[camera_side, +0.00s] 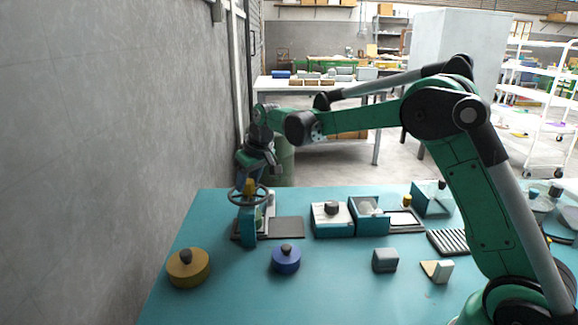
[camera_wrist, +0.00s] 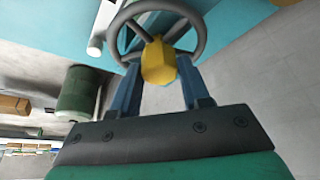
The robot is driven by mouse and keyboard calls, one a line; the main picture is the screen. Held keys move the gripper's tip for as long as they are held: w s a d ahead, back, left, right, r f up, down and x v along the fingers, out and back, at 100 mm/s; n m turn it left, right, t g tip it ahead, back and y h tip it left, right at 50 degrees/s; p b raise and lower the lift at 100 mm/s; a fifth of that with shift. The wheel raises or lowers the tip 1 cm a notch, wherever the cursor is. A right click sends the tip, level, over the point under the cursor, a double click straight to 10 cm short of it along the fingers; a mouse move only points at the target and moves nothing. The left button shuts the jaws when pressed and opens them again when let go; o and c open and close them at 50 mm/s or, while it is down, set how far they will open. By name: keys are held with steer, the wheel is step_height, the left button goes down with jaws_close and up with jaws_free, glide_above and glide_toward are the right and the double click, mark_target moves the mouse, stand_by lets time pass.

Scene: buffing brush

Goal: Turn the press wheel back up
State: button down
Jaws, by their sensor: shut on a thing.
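The press wheel (camera_side: 233,197) is a grey spoked ring lying about level on top of the blue press (camera_side: 248,228), at the left of the table. A yellow knob (camera_side: 249,186) stands at its hub. In the wrist view the wheel rim (camera_wrist: 204,38) and the yellow knob (camera_wrist: 158,65) are close in front of me. My gripper (camera_wrist: 159,68) points down over the wheel, with its two blue fingers shut on the yellow knob from both sides. It also shows in the side view (camera_side: 250,175). The press's inner parts are mostly hidden.
A round ochre lidded pot (camera_side: 188,268) and a blue one (camera_side: 286,260) stand in front of the press. A dark plate (camera_side: 287,227) and open boxes (camera_side: 332,219) lie to its right. A grey wall (camera_side: 90,150) rises at left.

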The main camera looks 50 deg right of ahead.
steer(key=shift+c, duration=2.1)
jaws_free()
steer(key=shift+r, duration=0.1)
steer(key=shift+v, duration=2.75)
steer(key=shift+s, duration=0.2)
steer(key=t, duration=0.1)
glide_toward(256, 197)
steer(key=s+a+r, duration=0.2)
steer(key=s+a, duration=0.1)
steer(key=s, duration=0.2)
steer(key=s+a+f+t, duration=0.1)
steer(key=s+f, duration=0.3)
steer(key=s, duration=0.6)
steer(key=shift+a+f+t, duration=0.3)
steer(key=shift+a+t, duration=0.1)
